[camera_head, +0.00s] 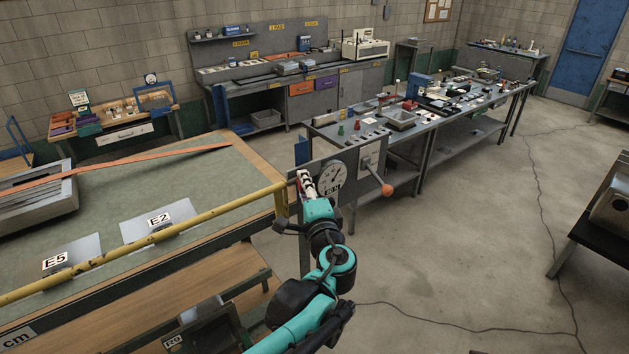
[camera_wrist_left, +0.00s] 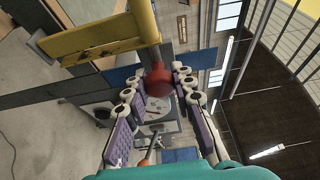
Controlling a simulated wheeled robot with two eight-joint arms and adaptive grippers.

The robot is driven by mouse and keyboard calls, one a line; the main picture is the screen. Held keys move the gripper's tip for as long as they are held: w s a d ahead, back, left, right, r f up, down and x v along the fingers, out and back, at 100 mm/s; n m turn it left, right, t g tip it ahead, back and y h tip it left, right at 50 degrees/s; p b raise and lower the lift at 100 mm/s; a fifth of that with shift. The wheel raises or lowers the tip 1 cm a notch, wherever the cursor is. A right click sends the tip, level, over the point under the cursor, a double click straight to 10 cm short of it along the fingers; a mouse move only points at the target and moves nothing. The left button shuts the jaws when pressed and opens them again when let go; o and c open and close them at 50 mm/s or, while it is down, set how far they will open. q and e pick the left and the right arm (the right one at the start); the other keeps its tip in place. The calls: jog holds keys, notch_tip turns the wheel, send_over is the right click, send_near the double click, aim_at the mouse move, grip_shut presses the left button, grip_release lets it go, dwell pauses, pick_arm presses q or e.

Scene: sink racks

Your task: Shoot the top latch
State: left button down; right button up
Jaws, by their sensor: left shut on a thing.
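My left gripper (camera_head: 306,184) is at the right end of the long yellow bar (camera_head: 160,237), beside a grey upright panel with a dial gauge (camera_head: 333,178). In the left wrist view a red knob (camera_wrist_left: 158,80) sits between the fingers of my left gripper (camera_wrist_left: 158,88), which is shut on it. The knob is on the end of a short grey rod. A yellow plate (camera_wrist_left: 98,42) and a yellow post (camera_wrist_left: 144,22) are just beyond it. In the head view the gripper hides the knob. My right gripper is not in view.
An orange ball lever (camera_head: 386,189) sticks out right of the gauge. A green-topped table (camera_head: 200,170) lies left, with plates marked E5 (camera_head: 66,255) and E2 (camera_head: 158,221). A cluttered bench (camera_head: 440,115) stands behind. The floor to the right is open, with a cable across it.

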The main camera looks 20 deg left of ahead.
pick_arm(q)
jog(key=shift+s+a, duration=0.25)
jog(key=shift+s, duration=0.05)
jog(key=shift+w+d+f, duration=0.1)
jog(key=c, duration=1.5)
grip_release()
jog(key=shift+o, duration=1.2)
jog(key=shift+s, duration=0.2)
jog(key=shift+s, duration=0.1)
jog(key=v, duration=1.1)
jog(key=shift+s, duration=0.45)
